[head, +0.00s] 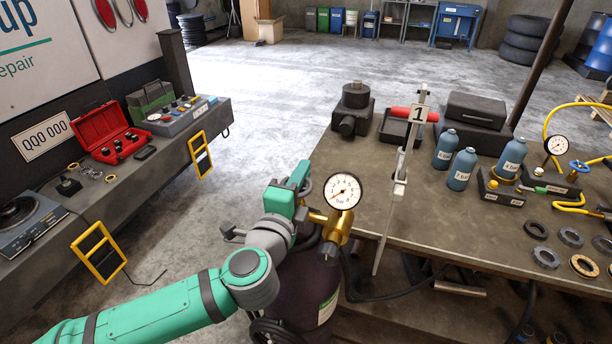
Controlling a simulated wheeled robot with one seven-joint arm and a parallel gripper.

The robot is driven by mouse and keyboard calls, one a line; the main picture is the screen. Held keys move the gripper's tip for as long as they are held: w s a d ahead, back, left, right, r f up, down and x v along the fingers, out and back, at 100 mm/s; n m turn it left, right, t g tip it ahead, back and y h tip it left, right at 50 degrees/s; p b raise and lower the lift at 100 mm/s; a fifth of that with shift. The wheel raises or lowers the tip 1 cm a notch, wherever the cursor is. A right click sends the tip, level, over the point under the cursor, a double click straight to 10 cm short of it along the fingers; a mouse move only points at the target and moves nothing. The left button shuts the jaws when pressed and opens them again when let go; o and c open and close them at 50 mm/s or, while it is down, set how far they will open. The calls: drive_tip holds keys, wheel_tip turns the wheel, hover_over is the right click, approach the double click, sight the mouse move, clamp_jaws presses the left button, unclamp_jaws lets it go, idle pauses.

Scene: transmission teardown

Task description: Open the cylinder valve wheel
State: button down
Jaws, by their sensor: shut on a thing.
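The dark gas cylinder (308,290) stands upright beside the bench's left end, with a white and green label low on its side. A brass regulator (336,228) and a round white bar gauge (343,191) sit at its top right. My gripper (302,190) is at the cylinder's top, just left of the gauge, and is shut on the valve wheel. The wheel is almost wholly hidden behind my green and grey gripper and wrist, so how far it is turned cannot be seen.
The workbench (440,215) on the right holds several blue bottles, dark rings and yellow hose fittings. A dark hose (365,296) runs right from the cylinder. Open floor lies behind.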

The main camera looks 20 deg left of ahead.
drive_tip(key=shift+s+a+f+n+g+y, duration=0.1)
drive_tip(key=shift+a+n+g+y, duration=0.15)
drive_tip(key=shift+n+y, duration=0.65)
drive_tip(key=shift+w+a+r+n+g+y, duration=0.15)
drive_tip(key=shift+n+y, duration=0.35)
drive_tip(key=shift+y, duration=0.75)
drive_tip(key=shift+s+a+f+n+g+y, duration=0.15)
drive_tip(key=shift+a+n+g+y, duration=0.15)
drive_tip(key=shift+n+y, duration=0.6)
drive_tip(key=shift+a+y, duration=0.15)
drive_tip(key=shift+y, duration=0.3)
drive_tip(key=c, duration=1.8)
unclamp_jaws()
